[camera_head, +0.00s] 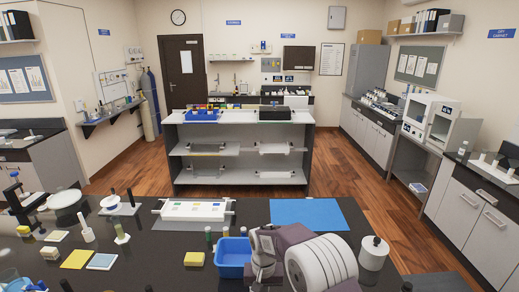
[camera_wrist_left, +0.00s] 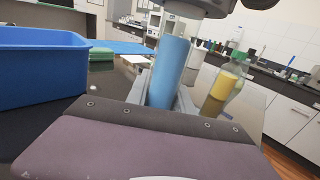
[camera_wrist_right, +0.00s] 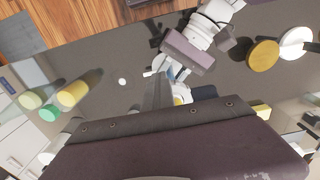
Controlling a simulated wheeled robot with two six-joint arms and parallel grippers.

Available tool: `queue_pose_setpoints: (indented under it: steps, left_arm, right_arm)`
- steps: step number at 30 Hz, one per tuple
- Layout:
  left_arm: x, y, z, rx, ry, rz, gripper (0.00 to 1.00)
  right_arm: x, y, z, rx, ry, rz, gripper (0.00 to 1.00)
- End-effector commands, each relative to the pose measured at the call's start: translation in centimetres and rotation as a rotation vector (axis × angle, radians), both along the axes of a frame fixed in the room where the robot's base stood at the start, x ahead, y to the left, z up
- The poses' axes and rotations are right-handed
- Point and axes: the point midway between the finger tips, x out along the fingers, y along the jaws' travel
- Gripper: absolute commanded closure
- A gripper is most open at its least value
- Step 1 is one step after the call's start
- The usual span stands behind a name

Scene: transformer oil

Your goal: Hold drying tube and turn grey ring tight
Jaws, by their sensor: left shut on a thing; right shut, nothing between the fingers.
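A blue cylinder (camera_wrist_left: 170,70), which looks like the drying tube, stands nearly upright between the fingers of my left gripper (camera_wrist_left: 163,97) in the left wrist view. My right gripper (camera_wrist_right: 158,93) is shut and empty in the right wrist view. Its fingertips are close to a small white and blue part (camera_wrist_right: 172,72), near a purple-bodied gripper (camera_wrist_right: 187,52). Whether they touch is unclear. In the head view, arm parts hide the fingertips and tube.
A blue bin (camera_head: 232,257) stands left of the arms, and a yellow block (camera_head: 194,259) lies left of it. A white round container (camera_head: 373,252) stands to the right. A green-capped bottle (camera_wrist_left: 228,80) is right of the tube. A blue mat (camera_head: 308,213) lies behind, clear.

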Motion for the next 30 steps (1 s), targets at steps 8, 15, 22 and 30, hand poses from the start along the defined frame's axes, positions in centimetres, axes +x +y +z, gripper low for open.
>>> queue_pose_setpoints:
  steps: [8,15,22,30]
  left_arm:
    - [0.0,0.0,-0.1,0.001,0.003,0.000,1.00]
    - [0.0,0.0,-0.1,0.001,0.003,0.000,1.00]
    - [0.0,0.0,-0.1,0.001,0.002,0.001,1.00]
    - [0.0,0.0,-0.1,0.001,0.002,0.001,1.00]
  right_arm:
    - [-0.1,0.9,0.0,0.001,-0.001,0.001,1.00]
    - [-0.2,1.6,0.0,0.000,0.000,0.001,1.00]
    - [-0.1,2.3,0.0,0.001,0.000,0.001,1.00]
    - [0.2,2.9,0.0,0.000,0.000,0.001,1.00]
